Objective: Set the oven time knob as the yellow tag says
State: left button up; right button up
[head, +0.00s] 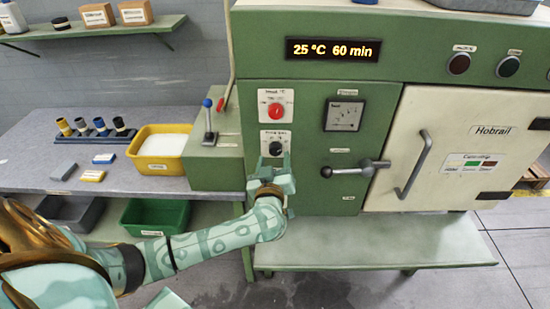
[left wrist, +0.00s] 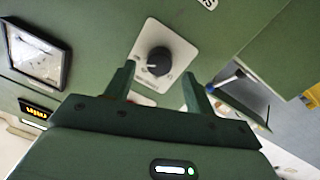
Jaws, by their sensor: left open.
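The black time knob (head: 276,148) sits on a white plate on the green oven front, below a red knob (head: 276,110). In the left wrist view the black knob (left wrist: 158,62) shows with a pale pointer mark. My left gripper (head: 271,168) is just in front of the knob's lower part. In the left wrist view its two fingers (left wrist: 159,82) are open, one to each side below the knob, with nothing between them. Contact with the knob cannot be told. The oven display (head: 332,50) reads 25 °C 60 min. No yellow tag with readable writing shows.
A lever with a blue ball (head: 208,117) stands left of the knobs. A gauge (head: 344,114) and a horizontal handle (head: 355,168) are to the right, then the cream oven door (head: 470,120). A yellow bin (head: 133,150) and small blocks, one yellow (head: 92,176), are on the bench.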

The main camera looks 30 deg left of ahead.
aim_at(276, 149)
pick_arm(q)
jog(key=shift+x, duration=1.3)
jog(key=c, duration=1)
